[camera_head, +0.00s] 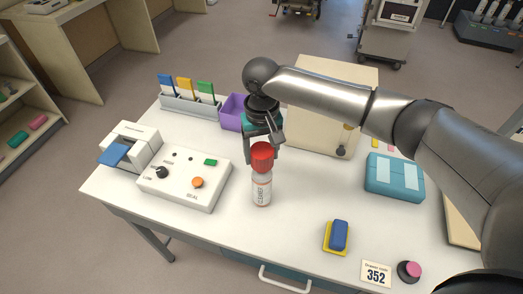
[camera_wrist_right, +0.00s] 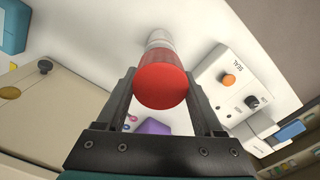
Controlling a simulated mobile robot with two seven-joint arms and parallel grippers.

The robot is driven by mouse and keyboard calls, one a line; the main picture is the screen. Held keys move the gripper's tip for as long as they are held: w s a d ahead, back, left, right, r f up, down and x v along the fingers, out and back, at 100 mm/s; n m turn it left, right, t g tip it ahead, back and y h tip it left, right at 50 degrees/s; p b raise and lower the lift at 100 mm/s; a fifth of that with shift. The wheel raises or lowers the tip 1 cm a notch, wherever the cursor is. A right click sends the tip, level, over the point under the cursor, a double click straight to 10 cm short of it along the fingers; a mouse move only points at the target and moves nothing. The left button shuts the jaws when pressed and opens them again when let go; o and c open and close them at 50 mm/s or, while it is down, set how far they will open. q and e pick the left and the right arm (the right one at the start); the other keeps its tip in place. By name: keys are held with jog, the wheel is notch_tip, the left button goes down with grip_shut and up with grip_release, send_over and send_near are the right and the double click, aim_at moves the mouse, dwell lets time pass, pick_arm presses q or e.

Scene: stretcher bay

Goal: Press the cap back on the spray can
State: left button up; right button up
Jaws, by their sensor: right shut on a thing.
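The white spray can (camera_head: 261,194) stands upright on the white table, near the middle in the head view. The red cap (camera_head: 262,152) is over the can's top, in line with it; I cannot tell whether it is fully seated. My right gripper (camera_head: 264,146) comes down from above and is shut on the cap. In the wrist view the red cap (camera_wrist_right: 160,86) sits between the two fingers, and the pale can (camera_wrist_right: 159,38) shows beyond it. My left gripper is in neither view.
A white control box (camera_head: 186,178) with an orange button stands left of the can. A purple bin (camera_head: 233,111) and a beige box (camera_head: 330,103) are behind. A teal case (camera_head: 394,178) is right. A blue and yellow block (camera_head: 337,236) lies in front. Table around the can's front is clear.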

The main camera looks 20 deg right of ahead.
jog(key=shift+f, duration=0.15)
jog(key=shift+f, duration=0.8)
jog(key=shift+f, duration=0.65)
jog(key=shift+f+p, duration=0.3)
jog(key=shift+p, duration=0.25)
dwell(0.8)
jog(key=shift+f, duration=0.1)
dwell(0.4)
jog(key=o, duration=1.3)
